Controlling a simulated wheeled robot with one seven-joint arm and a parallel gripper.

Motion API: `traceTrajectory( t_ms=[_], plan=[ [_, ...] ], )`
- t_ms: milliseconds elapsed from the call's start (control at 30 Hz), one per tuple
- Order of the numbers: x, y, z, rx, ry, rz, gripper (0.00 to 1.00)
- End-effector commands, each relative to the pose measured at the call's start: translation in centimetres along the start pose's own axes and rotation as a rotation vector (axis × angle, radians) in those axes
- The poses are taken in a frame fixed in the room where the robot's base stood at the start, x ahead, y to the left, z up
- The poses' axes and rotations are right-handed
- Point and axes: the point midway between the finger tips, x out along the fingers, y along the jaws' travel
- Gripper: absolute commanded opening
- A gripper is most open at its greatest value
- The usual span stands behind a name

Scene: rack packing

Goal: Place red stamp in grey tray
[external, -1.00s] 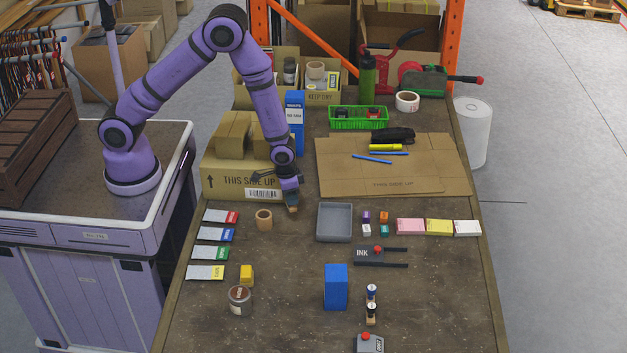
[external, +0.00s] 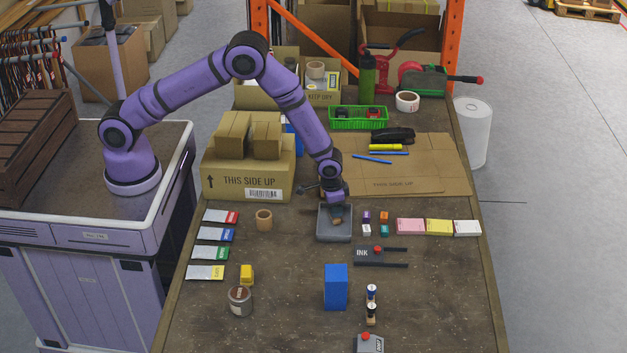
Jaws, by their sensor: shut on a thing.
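The grey tray (external: 321,236) lies on the bench in the middle of the external view. My gripper (external: 337,213) is over the tray, pointing down. It is shut on a small brown, wood-like piece (external: 337,221), which I take as the red stamp; no red shows on it from here. The piece is within the tray's outline. I cannot tell whether it touches the tray floor. My gripper's fingers hide part of the tray's far side.
Small coloured blocks (external: 384,217) stand just right of the tray. A dark ink pad (external: 363,254) lies in front of it, and a wooden cup (external: 264,219) to its left. A tall blue box (external: 336,287) stands nearer. A cardboard box (external: 225,181) is behind left.

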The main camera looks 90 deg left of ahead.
Motion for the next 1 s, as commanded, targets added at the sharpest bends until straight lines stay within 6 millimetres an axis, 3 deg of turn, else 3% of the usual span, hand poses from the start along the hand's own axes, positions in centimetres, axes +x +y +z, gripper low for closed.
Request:
traceTrajectory(
  t_ms=[100,467,500,600,1000],
  plan=[
    [1.37,-0.01,0.18,0.000,-0.001,0.000,0.06],
    [1.68,0.00,0.20,0.000,0.001,0.000,0.06],
    [1.73,0.00,0.20,0.000,0.001,0.000,0.31],
    [1.69,0.01,0.19,0.000,0.001,0.001,0.54],
    [0.94,0.02,0.12,0.000,0.002,0.001,0.55]
  ],
)
